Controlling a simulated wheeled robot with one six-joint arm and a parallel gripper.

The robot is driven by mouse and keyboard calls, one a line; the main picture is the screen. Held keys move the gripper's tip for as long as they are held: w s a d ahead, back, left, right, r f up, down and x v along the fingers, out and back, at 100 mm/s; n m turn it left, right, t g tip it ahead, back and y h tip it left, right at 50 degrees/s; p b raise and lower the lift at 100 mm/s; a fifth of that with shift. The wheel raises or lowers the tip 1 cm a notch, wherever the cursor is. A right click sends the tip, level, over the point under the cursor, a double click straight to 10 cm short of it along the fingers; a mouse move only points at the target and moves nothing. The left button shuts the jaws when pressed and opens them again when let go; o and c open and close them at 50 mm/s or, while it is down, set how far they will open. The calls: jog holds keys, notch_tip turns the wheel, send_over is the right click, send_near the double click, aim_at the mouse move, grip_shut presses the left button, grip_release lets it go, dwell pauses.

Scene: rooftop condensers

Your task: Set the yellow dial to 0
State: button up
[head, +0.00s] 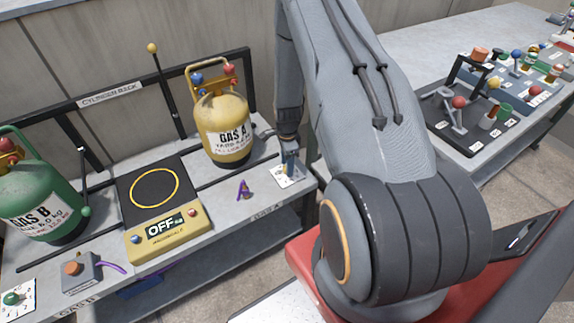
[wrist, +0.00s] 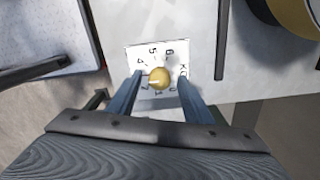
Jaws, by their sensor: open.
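The yellow dial (wrist: 158,77) is a round knob on a white number card (wrist: 152,49) in the wrist view. A pale mark shows on the left side of its face; I cannot read its setting for certain. The 5 and 6 show along the card's far edge, and other marks are partly covered. My gripper (wrist: 157,82) is open, with one finger on each side of the dial; I cannot tell whether they touch it. In the head view my gripper (head: 289,164) is over the card (head: 285,178) at the bench's right end, hiding the dial.
The yellow GAS A cylinder (head: 226,128) stands left of my gripper. A purple item (head: 244,188) lies in front of it. A scale (head: 164,212) reading OFF and the green GAS B cylinder (head: 42,190) are further left. Another bench (head: 450,75) with fittings is at right.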

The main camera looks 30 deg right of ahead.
jog(key=shift+f, duration=0.3)
jog(key=c, duration=1.1)
jog(key=shift+o, duration=0.2)
